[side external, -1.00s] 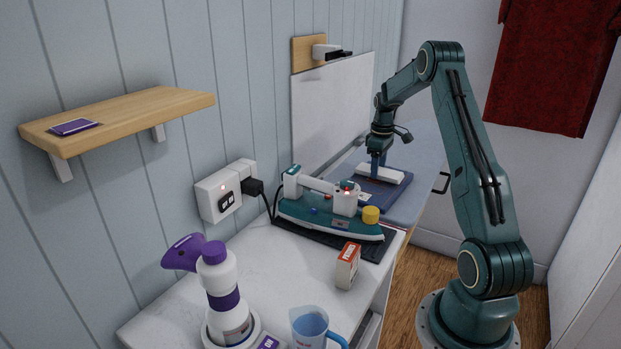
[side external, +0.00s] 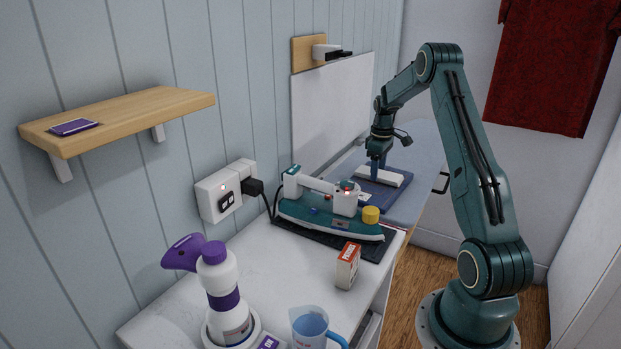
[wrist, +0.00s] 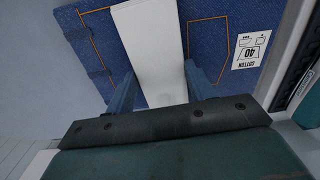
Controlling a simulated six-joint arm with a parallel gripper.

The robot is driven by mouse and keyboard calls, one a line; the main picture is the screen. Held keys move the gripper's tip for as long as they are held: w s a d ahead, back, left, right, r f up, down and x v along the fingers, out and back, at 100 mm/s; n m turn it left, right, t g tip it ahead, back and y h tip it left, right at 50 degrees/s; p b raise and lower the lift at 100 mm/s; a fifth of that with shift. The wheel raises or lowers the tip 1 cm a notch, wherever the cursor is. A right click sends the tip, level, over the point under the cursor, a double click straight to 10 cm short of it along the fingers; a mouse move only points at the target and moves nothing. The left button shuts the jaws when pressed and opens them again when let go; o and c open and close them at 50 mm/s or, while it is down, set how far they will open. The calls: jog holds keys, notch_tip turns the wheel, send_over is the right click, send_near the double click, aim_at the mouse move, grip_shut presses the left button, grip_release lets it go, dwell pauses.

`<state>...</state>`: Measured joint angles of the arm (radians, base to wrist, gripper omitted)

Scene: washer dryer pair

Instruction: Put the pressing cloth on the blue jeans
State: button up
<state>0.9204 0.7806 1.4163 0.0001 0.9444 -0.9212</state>
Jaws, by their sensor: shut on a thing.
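The pressing cloth (side external: 394,178) is a white folded strip over the blue jeans (side external: 386,195). The jeans lie folded on the ironing board behind the iron. My gripper (side external: 376,174) points down and is shut on the cloth, with one finger on each side of it. In the wrist view the white cloth (wrist: 150,40) runs between my fingers (wrist: 160,90), with the dark blue jeans (wrist: 205,40) and their orange stitching below. The cloth is at or just above the jeans; contact is hard to tell.
The teal iron (side external: 325,224) rests on a dark mat in front of the board (side external: 428,170). A small box (side external: 347,266), a blue jug (side external: 310,328) and a purple-white spray bottle (side external: 222,285) stand on the white top. A wooden shelf (side external: 150,112) juts from the wall.

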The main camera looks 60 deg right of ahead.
jog(key=shift+f, duration=0.2)
jog(key=o, duration=1.1)
jog(key=shift+c, duration=0.2)
